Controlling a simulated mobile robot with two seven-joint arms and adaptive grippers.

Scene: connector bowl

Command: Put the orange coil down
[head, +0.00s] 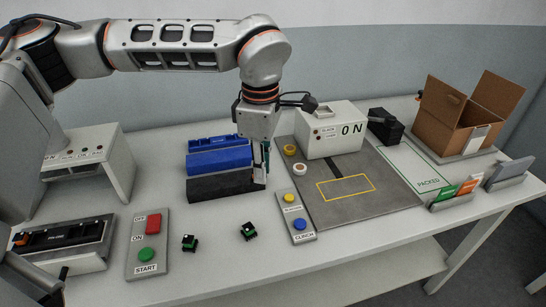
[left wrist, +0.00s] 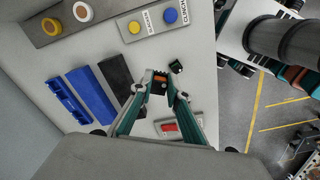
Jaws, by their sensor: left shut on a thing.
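My left gripper (head: 266,172) points down at the right end of the black bin in the head view. In the left wrist view its teal fingers (left wrist: 161,88) are shut on the orange coil (left wrist: 160,79), a small dark piece with an orange part. The fingers hide the coil in the head view. I cannot tell how far it is above the table. The black bin (head: 215,187) lies in front of two blue bins (head: 220,160). My right gripper is not in view.
Two green connectors (head: 189,243) (head: 249,231) lie on the open white table (head: 215,270). A start panel (head: 147,245) stands left of them. To the right are a button strip (head: 295,216) and a grey plate with a yellow rectangle (head: 345,187). A cardboard box (head: 450,117) is far right.

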